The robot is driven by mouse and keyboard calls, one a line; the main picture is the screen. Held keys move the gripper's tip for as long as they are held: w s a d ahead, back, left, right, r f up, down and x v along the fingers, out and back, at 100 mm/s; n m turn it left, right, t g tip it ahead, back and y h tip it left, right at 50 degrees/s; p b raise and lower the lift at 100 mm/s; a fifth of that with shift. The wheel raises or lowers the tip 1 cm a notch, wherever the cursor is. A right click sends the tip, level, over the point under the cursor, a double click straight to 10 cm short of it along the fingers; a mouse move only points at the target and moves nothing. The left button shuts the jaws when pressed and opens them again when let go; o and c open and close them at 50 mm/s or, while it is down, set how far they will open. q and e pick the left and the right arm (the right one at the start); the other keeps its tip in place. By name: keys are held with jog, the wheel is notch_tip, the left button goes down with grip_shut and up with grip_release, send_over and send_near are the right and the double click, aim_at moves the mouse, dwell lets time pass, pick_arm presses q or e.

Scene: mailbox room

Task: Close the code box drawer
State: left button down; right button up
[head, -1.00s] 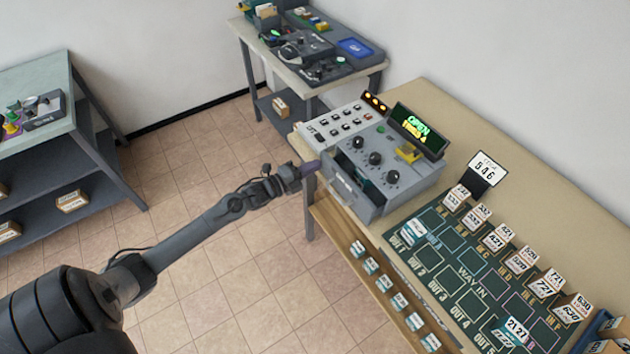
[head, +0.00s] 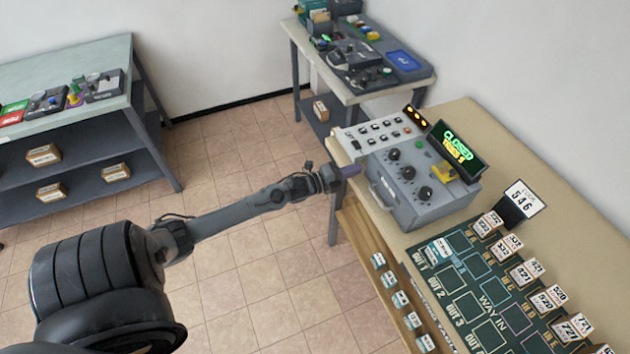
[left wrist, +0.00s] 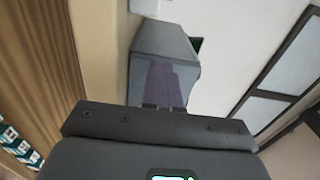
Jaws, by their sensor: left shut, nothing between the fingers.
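The grey code box (head: 440,200) stands on the beige table, with several black knobs on its top. Its drawer front with a pale handle (head: 379,196) sits in against the box body, and no open gap shows. The tilted display (head: 458,150) reads "CLOSED" in green with a smaller yellow line below. My left gripper (head: 351,170) is shut and empty, its purple fingertips close to the box's left end by the button panel. I cannot tell whether they touch it. The purple fingers also show together in the left wrist view (left wrist: 165,84). My right gripper is not in view.
A white button panel (head: 375,137) adjoins the box at the back. A dark sorting board (head: 480,290) with number cards lies to the right. A shelf with small boxes (head: 390,280) runs below the table's front edge. Tiled floor (head: 250,240) is open at left.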

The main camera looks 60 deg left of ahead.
pick_arm(q)
jog(key=s+f+p, duration=0.1)
jog(key=s, duration=1.2)
jog(key=s+d+r+n+g+y, duration=0.1)
jog(key=s+d+n+g, duration=0.3)
jog(key=d, duration=0.7)
jog(key=w+d+n+g, duration=0.1)
jog(key=d+n, duration=0.5)
jog(key=d, duration=0.6)
jog(key=s+d+r+n+g, duration=0.1)
jog(key=s+d+n+g, duration=0.2)
jog(key=s+n+g, duration=0.8)
notch_tip(320, 180, up, 30)
jog(key=s+m+t+p, duration=0.1)
jog(key=m+p, duration=0.2)
jog(key=p, duration=2.7)
jog(key=shift+s+f+m+t+y, duration=0.25)
jog(key=shift+s+m+t+y, duration=0.05)
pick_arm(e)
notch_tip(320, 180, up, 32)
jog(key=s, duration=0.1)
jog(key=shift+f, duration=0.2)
